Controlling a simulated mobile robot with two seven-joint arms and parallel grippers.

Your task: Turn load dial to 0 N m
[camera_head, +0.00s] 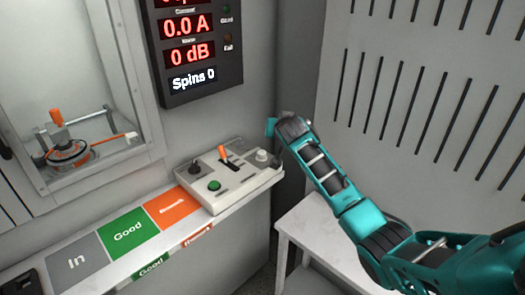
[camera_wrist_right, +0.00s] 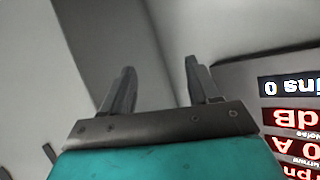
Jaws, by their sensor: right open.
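A light control box (camera_head: 236,186) sits at the right end of the bench. On it are a black knob (camera_head: 195,163) at left, a green button (camera_head: 214,185), an orange-tipped lever (camera_head: 223,154) and a pale round knob (camera_head: 261,156) at right. No label shows which knob is the load dial. My right gripper (camera_head: 273,127) is above and slightly right of the box, apart from it. In the right wrist view its two fingers (camera_wrist_right: 161,66) are spread with nothing between them. My left gripper is not in view.
A display panel (camera_head: 203,93) hangs on the wall behind the box, reading 0.0 A, 0 dB and Spins 0. A windowed enclosure (camera_head: 155,118) holds an orange-and-black fixture (camera_head: 67,151). Grey, green and orange mats line the bench. A white table (camera_head: 312,222) stands at right.

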